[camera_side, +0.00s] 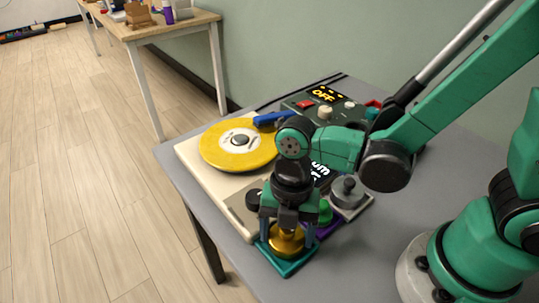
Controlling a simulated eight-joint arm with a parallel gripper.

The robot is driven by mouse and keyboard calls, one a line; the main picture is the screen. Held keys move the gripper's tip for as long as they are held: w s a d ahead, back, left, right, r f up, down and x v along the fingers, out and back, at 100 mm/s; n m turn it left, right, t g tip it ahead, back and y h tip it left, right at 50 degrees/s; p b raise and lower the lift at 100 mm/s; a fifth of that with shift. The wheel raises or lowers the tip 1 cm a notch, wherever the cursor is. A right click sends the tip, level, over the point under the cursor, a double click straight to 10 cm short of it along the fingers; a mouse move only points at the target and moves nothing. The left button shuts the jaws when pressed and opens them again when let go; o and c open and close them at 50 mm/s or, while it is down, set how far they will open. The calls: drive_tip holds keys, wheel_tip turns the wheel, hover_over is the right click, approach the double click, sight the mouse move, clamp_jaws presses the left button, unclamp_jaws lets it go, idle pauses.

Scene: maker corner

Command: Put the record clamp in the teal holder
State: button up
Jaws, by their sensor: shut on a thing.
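The record clamp (286,243) is a round brass-coloured piece. My gripper (288,236) points down and is shut on it, with a finger on each side. The teal holder (287,268) is a square tray near the table's front-left edge. The clamp is directly over or in the holder; its underside is hidden, so I cannot tell whether it touches the holder's floor. My gripper and wrist hide part of the holder's back side.
A cream turntable (187,152) with a yellow record (218,155) stands behind. A grey box with an OFF display (323,103) is at the back. A grey knobbed piece (349,190), a green piece (326,211) and a purple holder (327,229) sit close right of my gripper.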

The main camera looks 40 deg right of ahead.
drive_tip(key=shift+f, duration=0.4)
drive_tip(key=o, duration=1.4)
drive_tip(key=shift+r, duration=3.45)
drive_tip(key=shift+w+d+r+m, duration=0.1)
drive_tip(key=shift+w+d+m, duration=0.15)
drive_tip(key=shift+m, duration=0.15)
drive_tip(key=w+d+r+m+t, duration=0.1)
drive_tip(key=d+m, duration=0.3)
drive_tip(key=m, duration=0.4)
drive_tip(key=w+d+r+m+t+h, duration=0.1)
drive_tip(key=d+m+t, duration=0.3)
drive_tip(key=m, duration=0.4)
drive_tip(key=w+d+r+m+t, duration=0.2)
drive_tip(key=d+m, duration=0.3)
drive_tip(key=m, duration=0.4)
drive_tip(key=shift+w+r+t, duration=0.2)
drive_tip(key=shift+r+t, duration=0.4)
drive_tip(key=shift+r, duration=0.15)
